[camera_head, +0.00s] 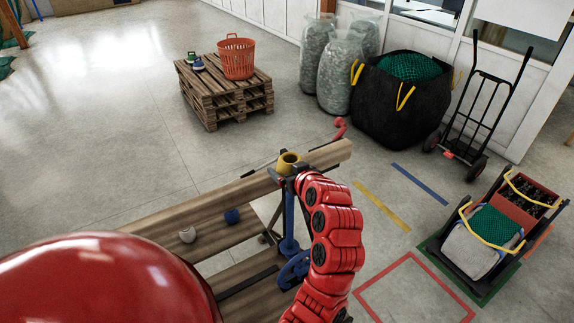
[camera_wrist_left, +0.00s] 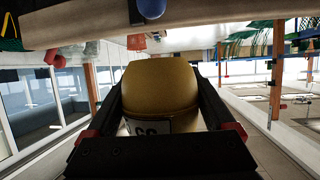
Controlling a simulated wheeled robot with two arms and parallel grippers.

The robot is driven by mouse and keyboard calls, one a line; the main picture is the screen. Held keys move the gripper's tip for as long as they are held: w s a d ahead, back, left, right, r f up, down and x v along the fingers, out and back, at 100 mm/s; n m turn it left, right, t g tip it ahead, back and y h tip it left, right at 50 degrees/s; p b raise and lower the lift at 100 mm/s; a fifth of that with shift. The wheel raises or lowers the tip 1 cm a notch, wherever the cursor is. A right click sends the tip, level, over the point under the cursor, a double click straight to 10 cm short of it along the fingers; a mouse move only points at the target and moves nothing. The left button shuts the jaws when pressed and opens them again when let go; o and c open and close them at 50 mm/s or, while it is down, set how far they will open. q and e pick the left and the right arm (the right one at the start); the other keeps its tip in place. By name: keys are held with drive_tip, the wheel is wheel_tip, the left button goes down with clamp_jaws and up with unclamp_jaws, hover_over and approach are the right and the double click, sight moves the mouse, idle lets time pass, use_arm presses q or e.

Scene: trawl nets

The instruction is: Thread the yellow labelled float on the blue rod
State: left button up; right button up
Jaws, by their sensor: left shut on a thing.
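The yellow float (camera_head: 289,160) is held by my left gripper (camera_head: 287,171), above the wooden beam near its far end. In the left wrist view the yellow float (camera_wrist_left: 158,90) sits between the two fingers of the gripper (camera_wrist_left: 160,115), with its white label partly visible. A blue upright piece (camera_head: 289,220) stands below the gripper, with a blue round part at its foot. A small blue rounded piece (camera_head: 232,215) shows at the bench; a blue end (camera_wrist_left: 150,8) also shows in the left wrist view. I cannot tell which is the blue rod. My right gripper is out of view.
The wooden beam (camera_head: 215,190) runs across the bench. A whitish round piece (camera_head: 187,235) is beside the blue one, and a red piece (camera_head: 340,125) is past the beam's far end. A pallet (camera_head: 225,98) with an orange basket (camera_head: 237,58) stands behind; a cart (camera_head: 485,240) is right.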

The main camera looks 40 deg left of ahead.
use_arm(q)
drive_tip(key=shift+f, duration=0.85)
wheel_tip(320, 180, down, 7)
drive_tip(key=b, duration=0.7)
drive_tip(key=o, duration=1.2)
drive_tip(key=shift+c, duration=0.2)
drive_tip(key=b+v, duration=0.4)
drive_tip(key=v, duration=1.3)
drive_tip(key=shift+d+r, duration=0.15)
drive_tip(key=shift+r, duration=0.05)
